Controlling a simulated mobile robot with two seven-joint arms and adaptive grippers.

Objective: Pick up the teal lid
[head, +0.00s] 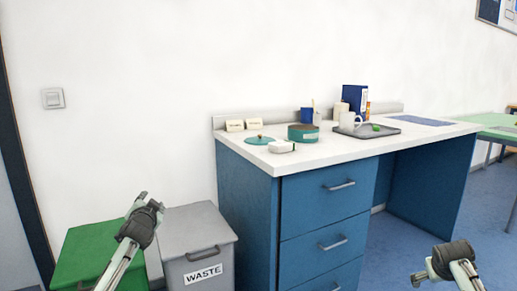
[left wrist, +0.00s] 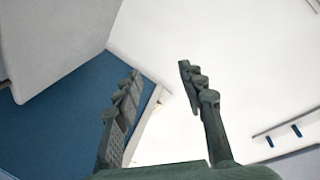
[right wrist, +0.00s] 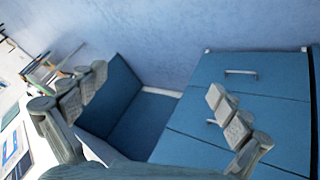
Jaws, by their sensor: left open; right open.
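The teal lid (head: 259,140) lies flat near the left front of the white counter in the head view, with a small knob on top. A teal round pot (head: 303,133) stands to its right with a brown top or contents. My left gripper (head: 149,200) is open and empty, left of the counter and in front of the bins; its open fingers show in the left wrist view (left wrist: 160,72). My right gripper (head: 424,269) is open and empty, low in front of the desk's knee space; its fingers show in the right wrist view (right wrist: 156,80). I cannot make out the lid in either wrist view.
A small white dish (head: 281,147) sits close to the lid's front right. Two cream cards (head: 235,125) stand behind it. A grey tray (head: 372,131) with a white mug (head: 349,122) is farther right. A green bin (head: 92,247) and a grey waste bin (head: 197,235) stand left of the desk.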

